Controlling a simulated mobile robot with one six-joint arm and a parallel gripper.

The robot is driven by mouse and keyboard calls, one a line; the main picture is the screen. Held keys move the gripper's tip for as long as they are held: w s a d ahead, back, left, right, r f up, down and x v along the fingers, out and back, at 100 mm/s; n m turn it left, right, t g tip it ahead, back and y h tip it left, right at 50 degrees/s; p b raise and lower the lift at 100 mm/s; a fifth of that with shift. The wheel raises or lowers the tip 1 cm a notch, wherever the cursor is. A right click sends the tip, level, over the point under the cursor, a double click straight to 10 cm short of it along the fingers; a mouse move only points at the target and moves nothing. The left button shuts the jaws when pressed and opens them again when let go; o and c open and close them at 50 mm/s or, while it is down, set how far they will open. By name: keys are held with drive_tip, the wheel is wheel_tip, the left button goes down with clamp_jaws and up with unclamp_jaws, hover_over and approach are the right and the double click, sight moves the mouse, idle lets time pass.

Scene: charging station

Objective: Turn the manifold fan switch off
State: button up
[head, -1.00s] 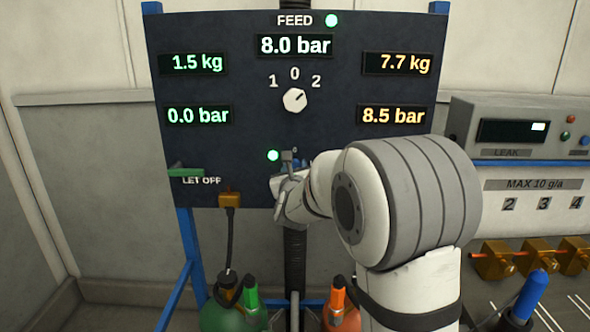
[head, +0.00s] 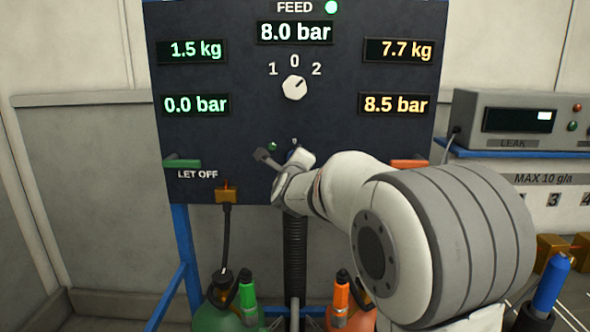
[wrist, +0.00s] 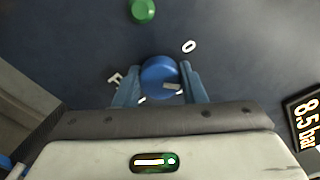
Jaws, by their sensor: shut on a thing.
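The manifold fan switch is a round blue knob (wrist: 158,72) on the dark panel. In the wrist view it sits between the two blue fingers of my gripper (wrist: 160,88), which are shut on it. A short pale mark shows on the knob's face. A white "0" is printed beside it, and other lettering is partly hidden by a finger. A green lamp (wrist: 142,10) next to the knob looks dark; it also shows in the head view (head: 272,146). In the head view my gripper (head: 291,161) is at the panel's lower middle and mostly hides the knob.
Above is the white feed selector (head: 294,88) among lit displays. A green let-off lever (head: 183,163) and an orange lever (head: 409,164) flank my gripper. Green (head: 225,318) and orange (head: 350,319) cylinders stand below. A leak box (head: 525,122) is at the right.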

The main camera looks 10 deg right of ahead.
drive_tip(key=n, duration=0.9)
drive_tip(key=shift+b, duration=0.3)
drive_tip(key=shift+f+n, duration=0.1)
drive_tip(key=shift+n, duration=0.3)
drive_tip(key=o, duration=1)
drive_tip(key=s+a, duration=0.1)
drive_tip(key=s, duration=0.6)
drive_tip(key=shift+s+a, duration=0.3)
